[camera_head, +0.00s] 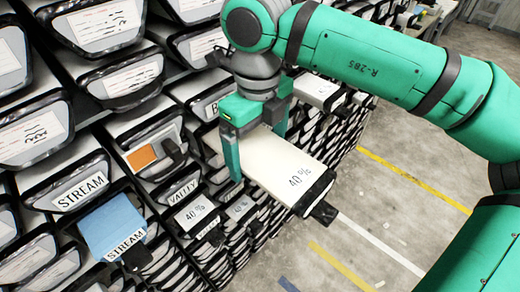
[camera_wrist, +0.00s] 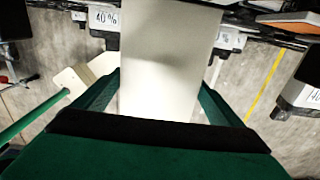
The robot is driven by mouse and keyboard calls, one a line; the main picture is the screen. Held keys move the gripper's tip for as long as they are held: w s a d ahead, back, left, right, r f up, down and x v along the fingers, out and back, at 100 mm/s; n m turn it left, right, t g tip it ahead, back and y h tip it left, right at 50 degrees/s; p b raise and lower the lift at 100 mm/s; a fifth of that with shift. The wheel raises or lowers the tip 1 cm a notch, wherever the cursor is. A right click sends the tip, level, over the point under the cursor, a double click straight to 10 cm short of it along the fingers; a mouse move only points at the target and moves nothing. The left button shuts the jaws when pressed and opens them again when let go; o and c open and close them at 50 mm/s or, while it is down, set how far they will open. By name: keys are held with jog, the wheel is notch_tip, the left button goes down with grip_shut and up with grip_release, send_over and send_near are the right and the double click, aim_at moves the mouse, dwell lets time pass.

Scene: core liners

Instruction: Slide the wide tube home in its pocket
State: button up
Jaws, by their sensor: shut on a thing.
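The wide tube (camera_head: 290,172) is a flat white box-like piece marked 40 %, with a black end cap and a tab at its near end. It sticks out from the rack, and it also fills the middle of the wrist view (camera_wrist: 165,75). My gripper (camera_head: 258,150) is shut across it, one green finger on each side. The tube's far end reaches the rack face, behind my gripper. I cannot tell how deep it sits in its pocket, whose opening is hidden.
The rack (camera_head: 75,120) holds rows of labelled tube ends. A blue STREAM tube (camera_head: 112,228) sticks out at lower left, and a white one (camera_head: 318,90) at upper right. An orange-marked end (camera_head: 142,157) is nearby. Concrete floor (camera_head: 400,190) with painted lines is clear at right.

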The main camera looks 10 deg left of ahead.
aim_at(258, 148)
jog(key=o, duration=1.8)
jog(key=shift+a, duration=0.1)
jog(key=shift+o, duration=0.2)
notch_tip(258, 148, up, 11)
jog(key=shift+c, duration=0.3)
